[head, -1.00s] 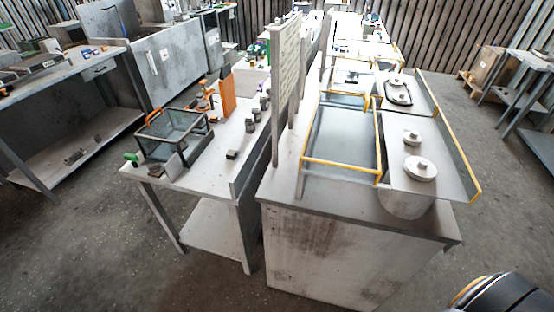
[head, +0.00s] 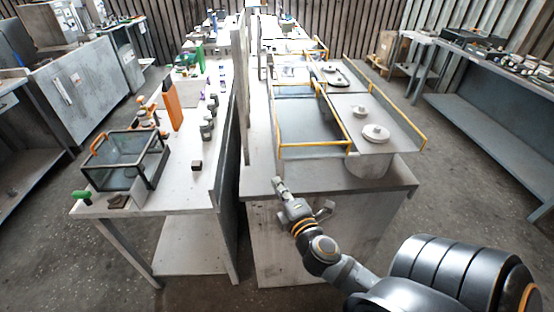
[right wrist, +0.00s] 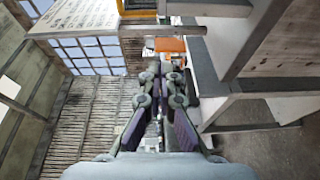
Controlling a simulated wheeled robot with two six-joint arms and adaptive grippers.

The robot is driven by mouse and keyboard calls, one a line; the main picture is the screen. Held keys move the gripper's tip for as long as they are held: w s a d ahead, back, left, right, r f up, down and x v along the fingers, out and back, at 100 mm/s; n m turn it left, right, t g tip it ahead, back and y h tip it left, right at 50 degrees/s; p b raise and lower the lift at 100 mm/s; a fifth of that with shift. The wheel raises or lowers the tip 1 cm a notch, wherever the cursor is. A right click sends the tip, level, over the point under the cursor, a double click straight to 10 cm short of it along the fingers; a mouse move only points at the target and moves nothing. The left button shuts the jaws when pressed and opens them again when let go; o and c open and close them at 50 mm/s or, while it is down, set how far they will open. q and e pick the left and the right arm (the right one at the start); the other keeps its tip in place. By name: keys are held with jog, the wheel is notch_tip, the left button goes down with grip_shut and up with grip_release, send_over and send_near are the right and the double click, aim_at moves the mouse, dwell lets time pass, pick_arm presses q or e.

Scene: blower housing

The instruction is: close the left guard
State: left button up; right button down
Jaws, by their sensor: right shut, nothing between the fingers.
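The blower housing (head: 348,168) stands on the right-hand bench, with round lidded parts on its grey top. A guard with yellow edge bars (head: 320,145) lies swung out on the housing's left side, its grey panel roughly level. My right gripper (head: 279,183) is at the near edge of the bench, in front of and below the guard's near yellow bar, apart from it. Its fingers are together and empty; they also show closed in the right wrist view (right wrist: 160,72). My left gripper is in neither view.
Another yellow-edged guard (head: 402,112) leans outward on the housing's right side. A tall upright board (head: 241,95) stands left of the left guard. The left bench carries a glass-sided box (head: 125,160) and an orange block (head: 172,104). The floor in front is clear.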

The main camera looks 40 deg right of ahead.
aim_at(279, 158)
jog(key=w+d+r+p, duration=0.2)
jog(key=w+r+p, duration=0.15)
jog(key=w, duration=0.55)
jog(key=d, duration=0.1)
jog(key=s+d, duration=0.1)
jog(key=d+f+p, duration=0.1)
jog(key=shift+s+d+f+t, duration=0.1)
jog(key=shift+s+d+t, duration=0.05)
jog(key=shift+s+t, duration=0.2)
jog(key=shift+w, duration=0.1)
